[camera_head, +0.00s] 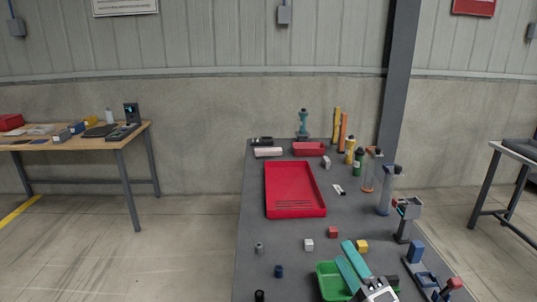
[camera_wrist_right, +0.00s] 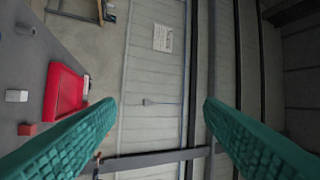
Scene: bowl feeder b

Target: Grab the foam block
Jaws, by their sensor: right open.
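I cannot tell for certain which item is the foam block. Small blocks lie on the grey table: a white cube (camera_head: 307,244), a red cube (camera_head: 333,232) and a yellow cube (camera_head: 361,246). A pale, longer block (camera_head: 268,151) lies at the back left. The white cube (camera_wrist_right: 16,96) and red cube (camera_wrist_right: 27,129) also show at the left of the right wrist view. My right gripper (camera_head: 343,251) is open, its teal fingers apart and empty (camera_wrist_right: 160,102), above the green bin, near the yellow and red cubes. My left gripper is not in view.
A red tray (camera_head: 294,212) lies mid-table. A green bin (camera_head: 327,281) is below my right gripper. Bottles and tools (camera_head: 359,162) crowd the right side. The table's left strip is mostly clear.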

